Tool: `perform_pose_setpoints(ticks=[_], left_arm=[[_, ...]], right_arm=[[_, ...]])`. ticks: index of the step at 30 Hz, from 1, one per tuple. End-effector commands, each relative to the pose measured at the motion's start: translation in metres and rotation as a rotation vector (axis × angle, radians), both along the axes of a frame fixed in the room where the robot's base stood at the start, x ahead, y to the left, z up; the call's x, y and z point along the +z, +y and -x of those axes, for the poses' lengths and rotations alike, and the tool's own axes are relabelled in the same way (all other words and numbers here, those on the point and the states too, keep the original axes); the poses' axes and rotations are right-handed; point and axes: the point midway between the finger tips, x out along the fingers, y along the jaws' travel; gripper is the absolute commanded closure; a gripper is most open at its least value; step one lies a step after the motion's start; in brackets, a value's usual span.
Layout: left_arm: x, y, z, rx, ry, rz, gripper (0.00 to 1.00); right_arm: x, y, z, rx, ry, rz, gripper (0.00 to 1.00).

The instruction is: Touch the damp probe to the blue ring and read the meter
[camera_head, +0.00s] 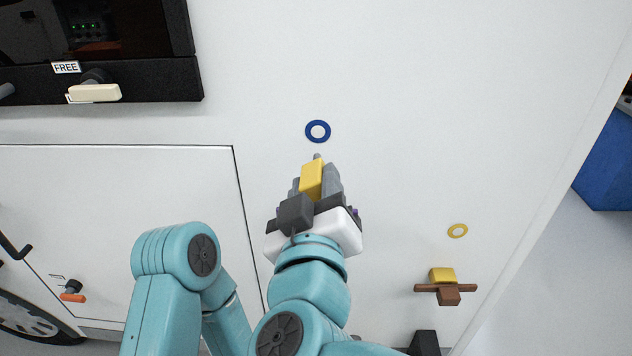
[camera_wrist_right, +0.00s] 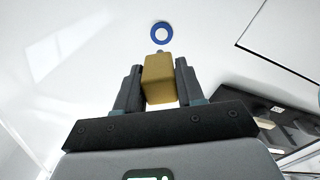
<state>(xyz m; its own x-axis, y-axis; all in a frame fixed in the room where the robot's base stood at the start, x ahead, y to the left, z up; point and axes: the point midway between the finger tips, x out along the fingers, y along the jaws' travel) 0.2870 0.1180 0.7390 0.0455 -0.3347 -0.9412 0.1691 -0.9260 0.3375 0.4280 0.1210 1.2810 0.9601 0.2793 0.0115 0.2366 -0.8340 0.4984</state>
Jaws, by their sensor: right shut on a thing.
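The blue ring (camera_head: 318,131) is on the white motorhome wall. It also shows in the right wrist view (camera_wrist_right: 162,35), just beyond the probe. My right gripper (camera_head: 317,180) is shut on the yellow damp probe (camera_head: 312,178), which also fills the jaws in the right wrist view (camera_wrist_right: 158,80). The probe's short grey tip points at the ring and appears just below it in the head view. I cannot tell whether the tip touches the wall. A small lit screen (camera_wrist_right: 148,177) shows at the bottom of the right wrist view, its reading not legible. My left gripper is not in view.
A yellow ring (camera_head: 457,230) is on the wall at lower right, above a brown holder (camera_head: 446,288) with a yellow block. A dark recess with a FREE label (camera_head: 66,67) and a cream handle (camera_head: 94,93) is upper left. A panel door (camera_head: 120,190) lies left. The wall around the blue ring is clear.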

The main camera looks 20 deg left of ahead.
Motion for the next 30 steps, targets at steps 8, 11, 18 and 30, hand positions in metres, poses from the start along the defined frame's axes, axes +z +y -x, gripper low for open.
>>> perform_pose_setpoints(ticks=[8,11,18,30], left_arm=[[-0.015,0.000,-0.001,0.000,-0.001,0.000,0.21],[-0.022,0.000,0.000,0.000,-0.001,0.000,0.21],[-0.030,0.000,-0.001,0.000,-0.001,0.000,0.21],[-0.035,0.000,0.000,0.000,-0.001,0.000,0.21]], right_arm=[[-0.004,-0.001,0.003,0.002,-0.002,-0.003,0.92],[-0.003,0.000,0.000,0.001,-0.002,-0.003,0.92],[-0.002,0.007,-0.028,-0.001,-0.002,-0.002,0.92],[0.000,0.016,-0.054,0.001,-0.002,0.000,0.92]])
